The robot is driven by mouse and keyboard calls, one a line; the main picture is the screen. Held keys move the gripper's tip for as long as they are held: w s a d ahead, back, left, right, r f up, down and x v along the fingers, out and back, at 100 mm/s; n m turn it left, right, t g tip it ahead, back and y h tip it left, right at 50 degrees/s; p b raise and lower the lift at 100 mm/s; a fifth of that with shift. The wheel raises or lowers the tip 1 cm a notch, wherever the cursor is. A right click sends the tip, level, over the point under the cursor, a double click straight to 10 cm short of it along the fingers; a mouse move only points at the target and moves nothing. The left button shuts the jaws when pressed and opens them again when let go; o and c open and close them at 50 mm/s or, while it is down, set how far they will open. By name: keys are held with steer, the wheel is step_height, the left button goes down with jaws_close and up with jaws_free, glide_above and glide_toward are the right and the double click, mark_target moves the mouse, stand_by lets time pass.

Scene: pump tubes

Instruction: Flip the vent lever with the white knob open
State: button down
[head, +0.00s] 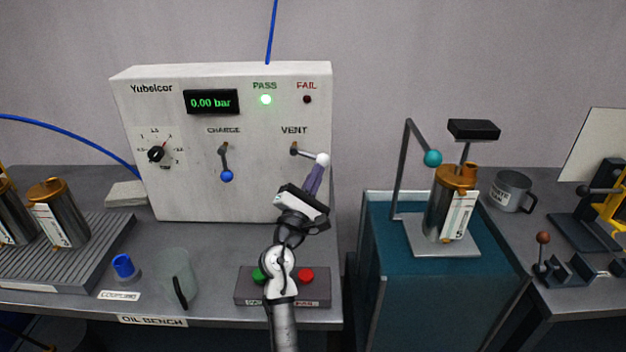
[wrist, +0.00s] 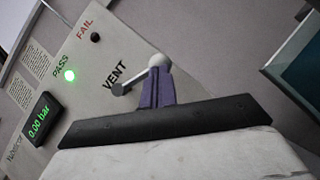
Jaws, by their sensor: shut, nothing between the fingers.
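The vent lever (head: 308,153) is on the white panel under the VENT label. It points right and slightly down, with its white knob (head: 323,159) at the right end. My gripper (head: 318,170) is shut, with its purple fingers directly below the knob. In the wrist view the fingers (wrist: 158,85) reach up to the white knob (wrist: 159,61), and the lever arm (wrist: 130,82) runs left from it to the pivot. The tips look touching or very close to the knob; I cannot tell which. Nothing shows between the fingers.
The charge lever with a blue knob (head: 227,176) hangs down to the left. The display (head: 211,102) reads 0.00 bar and the PASS lamp (head: 265,99) glows green. A button box (head: 245,288) sits below on the bench. A teal cabinet (head: 375,255) stands right.

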steer(key=n+y, duration=0.1)
steer(key=d+r+n+t+p, duration=0.1)
steer(key=n, duration=0.1)
steer(key=r+n+t+y, duration=0.1)
steer(key=shift+d+n+y+p, duration=0.15)
steer(key=shift+n+y+p, duration=0.15)
steer(key=shift+p, duration=0.05)
steer(key=shift+f, duration=0.1)
